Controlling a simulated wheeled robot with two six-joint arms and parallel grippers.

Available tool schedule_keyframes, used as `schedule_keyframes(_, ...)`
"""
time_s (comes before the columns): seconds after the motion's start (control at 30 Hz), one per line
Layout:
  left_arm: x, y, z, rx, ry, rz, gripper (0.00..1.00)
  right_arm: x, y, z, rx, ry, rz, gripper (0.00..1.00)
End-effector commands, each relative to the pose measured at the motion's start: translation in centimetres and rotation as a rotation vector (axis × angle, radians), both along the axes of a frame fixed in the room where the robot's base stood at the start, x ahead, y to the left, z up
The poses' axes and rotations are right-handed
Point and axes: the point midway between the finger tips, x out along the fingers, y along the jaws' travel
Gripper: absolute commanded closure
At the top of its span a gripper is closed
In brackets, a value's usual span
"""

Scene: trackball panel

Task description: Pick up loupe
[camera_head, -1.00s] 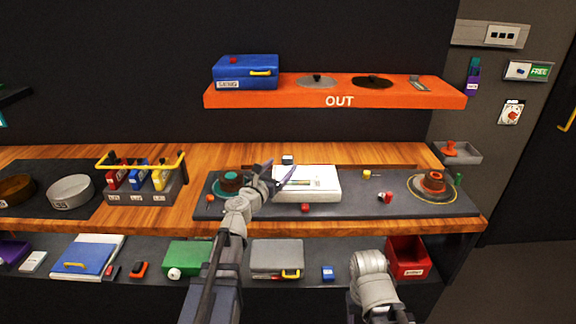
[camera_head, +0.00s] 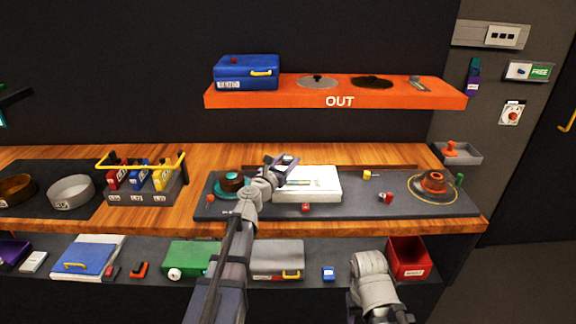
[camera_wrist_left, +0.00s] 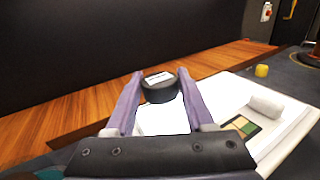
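A short black cylinder with a white label on top, which looks like the loupe (camera_wrist_left: 159,88), stands at the wooden counter's back part. In the left wrist view it lies between the fingertips of my left gripper (camera_wrist_left: 160,74). The fingers are spread on either side of it; I cannot tell whether they touch it. In the head view my left gripper (camera_head: 283,161) is over the back edge of the dark mat, beside the white flat case, and hides the cylinder. My right gripper is not in view; only part of that arm shows at the lower right.
The white case (camera_head: 318,186) lies on the dark mat (camera_head: 350,207), close to the left fingers. A teal-based round object (camera_head: 228,184) is beside the left wrist. A red-topped round object (camera_head: 433,184) sits at the right. The orange OUT shelf (camera_head: 340,101) hangs above.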

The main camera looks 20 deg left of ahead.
Motion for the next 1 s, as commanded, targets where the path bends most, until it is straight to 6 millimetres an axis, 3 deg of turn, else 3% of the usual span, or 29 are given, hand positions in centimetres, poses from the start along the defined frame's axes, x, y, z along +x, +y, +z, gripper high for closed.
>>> schedule_keyframes(0.03,0.0,0.0,0.0,0.0,0.0,0.0,0.53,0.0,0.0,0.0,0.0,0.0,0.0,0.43)
schedule_keyframes(0.47,0.0,0.0,0.0,0.0,0.0,0.0,1.0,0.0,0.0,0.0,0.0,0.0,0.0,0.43)
schedule_keyframes(0.77,0.0,0.0,0.1,0.0,0.0,0.0,1.0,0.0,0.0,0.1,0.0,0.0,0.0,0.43)
schedule_keyframes(1.0,0.0,0.0,1.6,0.0,0.0,0.0,1.0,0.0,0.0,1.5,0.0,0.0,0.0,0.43)
